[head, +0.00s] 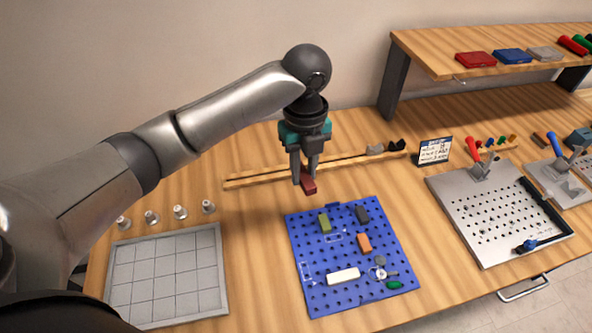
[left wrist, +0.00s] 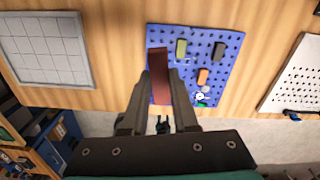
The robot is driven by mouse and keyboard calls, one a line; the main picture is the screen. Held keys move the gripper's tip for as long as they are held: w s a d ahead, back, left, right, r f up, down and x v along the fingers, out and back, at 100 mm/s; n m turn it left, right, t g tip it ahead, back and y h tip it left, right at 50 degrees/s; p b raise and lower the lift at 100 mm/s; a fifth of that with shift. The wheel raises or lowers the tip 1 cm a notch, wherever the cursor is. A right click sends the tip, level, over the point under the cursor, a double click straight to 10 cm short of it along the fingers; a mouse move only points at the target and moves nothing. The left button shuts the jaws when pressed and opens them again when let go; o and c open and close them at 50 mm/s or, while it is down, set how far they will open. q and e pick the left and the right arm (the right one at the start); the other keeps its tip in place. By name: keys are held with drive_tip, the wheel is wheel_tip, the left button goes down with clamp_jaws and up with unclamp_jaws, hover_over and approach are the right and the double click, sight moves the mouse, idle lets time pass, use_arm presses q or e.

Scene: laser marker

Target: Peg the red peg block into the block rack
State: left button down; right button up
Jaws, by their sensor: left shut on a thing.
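The red peg block (head: 308,186) is held between the fingers of my left gripper (head: 305,178), which is shut on it. It also shows in the left wrist view (left wrist: 160,72), long and dark red, between the fingertips (left wrist: 160,88). The blue block rack (head: 311,279), a board full of holes, lies on the table below and in front of the gripper. The red block is in the air near the rack's back left edge, apart from it. Its underside pegs cannot be made out. My right gripper is not in view.
The rack bears a green block (head: 324,223), a dark block (head: 362,215), an orange block (head: 364,243), a white block (head: 343,276) and keys (head: 386,274). A grey gridded tray (head: 166,275) lies left. A metal perforated plate (head: 493,217) lies right. A wooden rail (head: 250,180) runs behind.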

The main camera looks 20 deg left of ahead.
use_arm(q)
drive_tip(key=w+a+f+n+b, duration=0.2)
drive_tip(key=w+a+f+n, duration=0.4)
drive_tip(key=a+n, duration=0.3)
drive_tip(key=n+b, duration=0.1)
drive_tip(key=n, duration=0.6)
hover_over(238, 181)
wheel_tip(238, 181, down, 5)
drive_tip(key=f+b, duration=0.2)
drive_tip(key=b, duration=0.1)
drive_tip(key=f+b, duration=0.1)
drive_tip(key=shift+w+a+f+b, duration=0.3)
drive_tip(key=shift+a+b, duration=0.05)
drive_tip(key=shift+f+b, duration=0.55)
drive_tip(key=shift+f, duration=0.5)
drive_tip(key=shift+f, duration=0.6)
drive_tip(key=c, duration=0.6)
unclamp_jaws()
wheel_tip(238, 181, up, 15)
drive_tip(key=p, duration=0.2)
drive_tip(key=shift+r, duration=0.15)
